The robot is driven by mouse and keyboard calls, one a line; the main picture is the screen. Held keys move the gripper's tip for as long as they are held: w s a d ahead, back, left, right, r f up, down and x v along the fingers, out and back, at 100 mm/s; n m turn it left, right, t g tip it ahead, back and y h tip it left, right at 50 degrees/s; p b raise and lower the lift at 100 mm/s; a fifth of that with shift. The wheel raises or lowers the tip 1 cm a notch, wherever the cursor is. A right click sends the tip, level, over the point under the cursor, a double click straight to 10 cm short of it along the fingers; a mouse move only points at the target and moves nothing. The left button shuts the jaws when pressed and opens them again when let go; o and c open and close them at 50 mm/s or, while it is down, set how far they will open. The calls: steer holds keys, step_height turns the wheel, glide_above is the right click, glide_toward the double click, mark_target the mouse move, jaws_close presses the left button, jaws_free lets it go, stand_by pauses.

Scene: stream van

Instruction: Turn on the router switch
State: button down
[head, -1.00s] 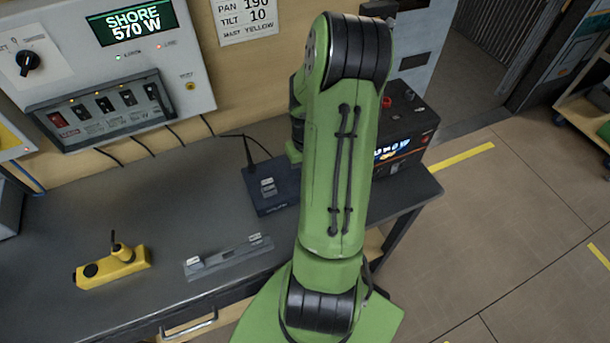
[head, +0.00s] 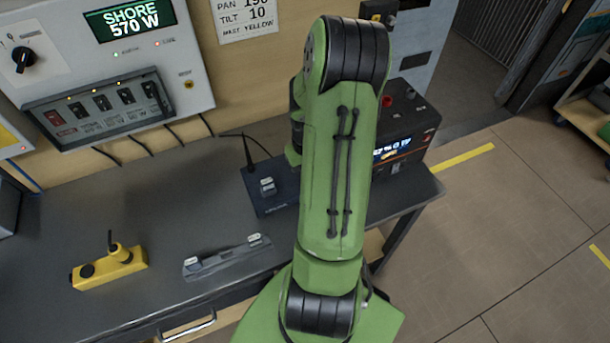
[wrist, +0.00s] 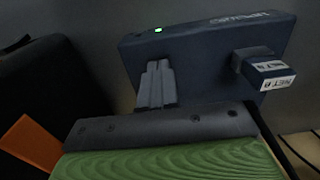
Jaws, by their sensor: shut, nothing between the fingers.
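The router is a dark blue box (head: 258,203) with an antenna, on the bench just left of my arm in the head view. In the wrist view the router (wrist: 205,50) fills the upper middle, with a small green light lit near its left corner. My gripper (wrist: 157,68) shows there with its grey fingers shut together, empty, pointing at the router's near side. I cannot tell whether they touch it. No switch can be made out; the fingers may cover it. In the head view my arm hides the gripper.
A black and orange unit (head: 405,135) stands right of my arm. A grey bar (head: 225,262) and a yellow controller (head: 110,268) lie on the bench's left part.

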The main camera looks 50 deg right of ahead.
step_height(320, 180, up, 7)
steer(key=p, duration=0.5)
steer(key=shift+p, duration=0.35)
steer(key=w+a+r+n+t+h, duration=0.2)
steer(key=w+a+r+n, duration=0.1)
steer(key=a+r, duration=1.2)
steer(key=s+a+r+n+t+y, duration=0.1)
steer(key=s+a+r, duration=0.2)
steer(key=s+a, duration=0.1)
steer(key=s+a+r+n+t+y, duration=0.1)
steer(key=s+a+r+n+t, duration=0.1)
steer(key=a, duration=0.5)
steer(key=shift+s+a+r+t, duration=0.3)
steer(key=shift+s+r, duration=0.5)
steer(key=shift+s, duration=0.35)
